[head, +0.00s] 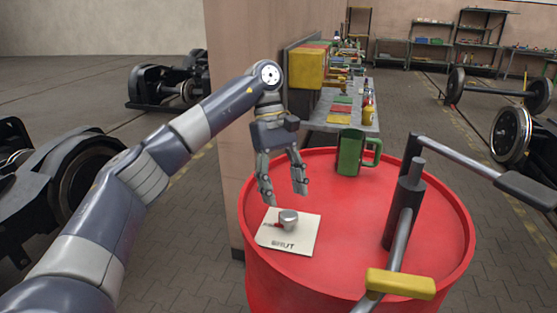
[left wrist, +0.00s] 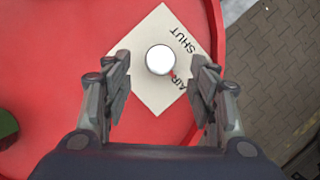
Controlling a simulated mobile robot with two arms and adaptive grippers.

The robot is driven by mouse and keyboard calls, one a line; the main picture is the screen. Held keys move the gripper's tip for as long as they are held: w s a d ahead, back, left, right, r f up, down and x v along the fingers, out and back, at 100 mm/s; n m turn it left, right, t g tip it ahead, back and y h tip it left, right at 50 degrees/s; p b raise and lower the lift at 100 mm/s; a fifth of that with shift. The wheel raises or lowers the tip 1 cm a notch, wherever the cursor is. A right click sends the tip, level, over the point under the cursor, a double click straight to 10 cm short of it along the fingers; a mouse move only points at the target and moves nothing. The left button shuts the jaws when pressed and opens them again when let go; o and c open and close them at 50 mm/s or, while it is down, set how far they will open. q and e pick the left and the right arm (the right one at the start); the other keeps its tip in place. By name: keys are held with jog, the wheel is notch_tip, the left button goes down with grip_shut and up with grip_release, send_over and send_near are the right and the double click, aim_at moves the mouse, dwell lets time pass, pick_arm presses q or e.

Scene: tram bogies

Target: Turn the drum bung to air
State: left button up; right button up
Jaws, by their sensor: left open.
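The drum bung (head: 288,220) is a small grey metal knob on a pale square card on the red drum top (head: 335,200). In the left wrist view the bung (left wrist: 160,60) shows as a bright white disc. The card (left wrist: 150,97) reads SHUT and AIR, and a small red mark shows at the bung's edge on the AIR side. My left gripper (head: 284,197) points down above and slightly behind the bung, fingers apart and empty. In the wrist view the bung lies between the finger lines (left wrist: 160,80), beyond the tips. My right gripper is not in view.
A dark pump column (head: 404,205) with a crank and a yellow grip (head: 400,284) stands on the drum's right side. A green jug (head: 350,152) stands at the drum's back edge. A wall corner (head: 226,120) rises at left.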

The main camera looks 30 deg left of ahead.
pick_arm(q)
jog(key=v, duration=0.7)
jog(key=shift+r, duration=0.1)
dwell(0.5)
